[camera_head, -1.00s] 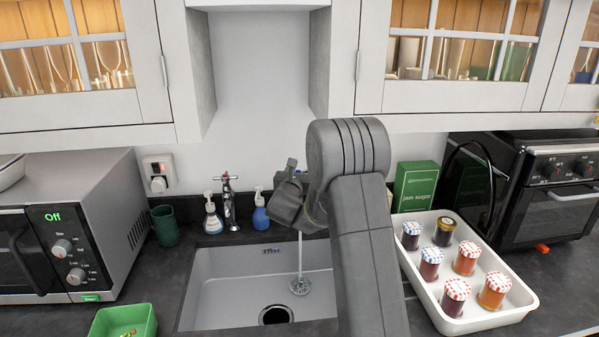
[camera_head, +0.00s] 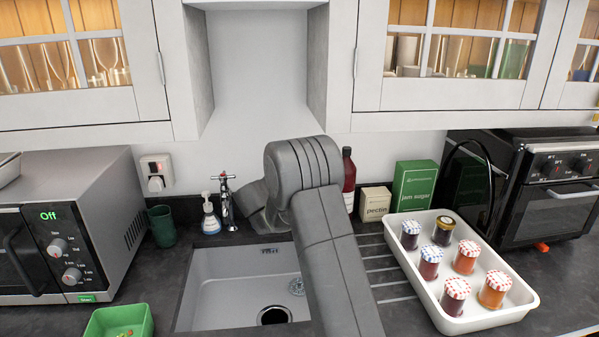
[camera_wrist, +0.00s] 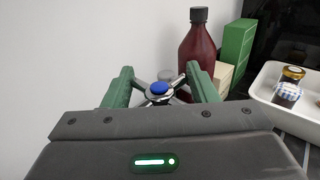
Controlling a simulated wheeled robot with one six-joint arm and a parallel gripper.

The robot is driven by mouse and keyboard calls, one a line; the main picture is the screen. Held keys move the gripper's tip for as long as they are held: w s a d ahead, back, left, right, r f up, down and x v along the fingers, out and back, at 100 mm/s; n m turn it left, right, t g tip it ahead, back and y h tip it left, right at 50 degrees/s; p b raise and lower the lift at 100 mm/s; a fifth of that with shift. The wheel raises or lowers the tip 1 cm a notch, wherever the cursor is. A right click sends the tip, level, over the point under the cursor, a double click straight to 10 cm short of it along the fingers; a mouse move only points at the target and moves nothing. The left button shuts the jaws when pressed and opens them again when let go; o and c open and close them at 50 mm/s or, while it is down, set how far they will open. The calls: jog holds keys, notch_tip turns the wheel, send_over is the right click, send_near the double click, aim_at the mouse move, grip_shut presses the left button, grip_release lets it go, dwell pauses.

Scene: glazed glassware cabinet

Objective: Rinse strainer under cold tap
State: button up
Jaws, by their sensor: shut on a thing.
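In the wrist view my gripper (camera_wrist: 160,76) has its green fingers on either side of the metal cross handle of the cold tap (camera_wrist: 159,89), which has a blue cap, and is shut on it. In the head view my arm hides the gripper and this tap. The strainer (camera_head: 297,286), a small round perforated metal piece, lies on the floor of the white sink (camera_head: 222,290), right of and behind the dark drain hole (camera_head: 273,315). No water stream shows above the strainer. The other tap (camera_head: 227,198) stands left of my arm.
A red-brown bottle (camera_head: 348,183), pectin box (camera_head: 375,203) and jam sugar box (camera_head: 414,186) stand to the right, near a white jar tray (camera_head: 405,258). Cabinets (camera_head: 445,98) hang above.

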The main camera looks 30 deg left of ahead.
jog(key=shift+o, duration=0.3)
jog(key=shift+d+m+h, duration=0.1)
jog(key=shift+m+h, duration=0.4)
jog(key=shift+h, duration=0.3)
jog(key=o, duration=0.9)
jog(key=shift+s, duration=0.1)
jog(key=s+a+b, duration=0.1)
jog(key=s, duration=0.3)
jog(key=s+b, duration=0.1)
jog(key=s, duration=0.4)
jog(key=s+a+b, duration=0.1)
jog(key=s, duration=0.3)
jog(key=shift+s+a, duration=0.25)
jog(key=shift+a, duration=0.05)
jog(key=shift+w, duration=0.1)
jog(key=w+d+p, duration=0.1)
jog(key=w, duration=0.3)
jog(key=w+p, duration=0.1)
jog(key=w, duration=0.4)
jog(key=w+d+p, duration=0.1)
jog(key=w, duration=0.3)
jog(key=shift+w+d, duration=0.25)
jog(key=shift+d, duration=0.05)
